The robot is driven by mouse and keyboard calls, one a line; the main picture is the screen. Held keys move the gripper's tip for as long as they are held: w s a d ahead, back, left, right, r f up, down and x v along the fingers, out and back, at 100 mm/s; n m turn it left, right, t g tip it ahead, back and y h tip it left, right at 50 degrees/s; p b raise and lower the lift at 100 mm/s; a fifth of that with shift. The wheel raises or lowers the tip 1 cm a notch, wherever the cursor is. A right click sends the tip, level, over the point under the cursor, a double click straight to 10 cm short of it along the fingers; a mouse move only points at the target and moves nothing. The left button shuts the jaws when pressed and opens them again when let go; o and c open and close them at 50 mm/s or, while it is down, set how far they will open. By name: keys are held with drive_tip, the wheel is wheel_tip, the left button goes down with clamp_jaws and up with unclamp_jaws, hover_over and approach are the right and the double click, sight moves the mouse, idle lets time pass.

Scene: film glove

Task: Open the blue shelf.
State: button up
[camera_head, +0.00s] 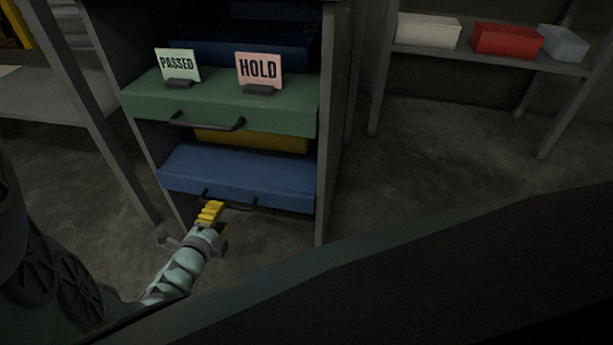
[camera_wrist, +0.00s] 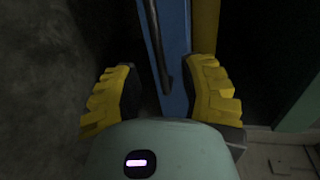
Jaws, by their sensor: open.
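The blue shelf (camera_head: 240,178) is a drawer-like tray low in the dark cabinet, with a dark bar handle (camera_head: 236,203) on its front. My gripper (camera_head: 209,212), with yellow ridged fingers, is at the handle's left part in the head view and covers some of it. In the wrist view my gripper (camera_wrist: 160,92) is open, one finger on each side. The handle (camera_wrist: 157,50) and blue front (camera_wrist: 176,60) show between the fingers. I cannot tell whether either finger touches the handle.
Above is a green shelf (camera_head: 225,104) with its own handle, a PASSED sign (camera_head: 177,64) and a HOLD sign (camera_head: 258,69). A yellow shelf (camera_head: 255,142) shows between green and blue. A rack with a red box (camera_head: 507,40) stands right. Floor between is clear.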

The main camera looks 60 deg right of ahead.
sight(226, 204)
drive_tip(key=b+x, duration=0.2)
drive_tip(key=x, duration=0.3)
clamp_jaws()
idle(0.4)
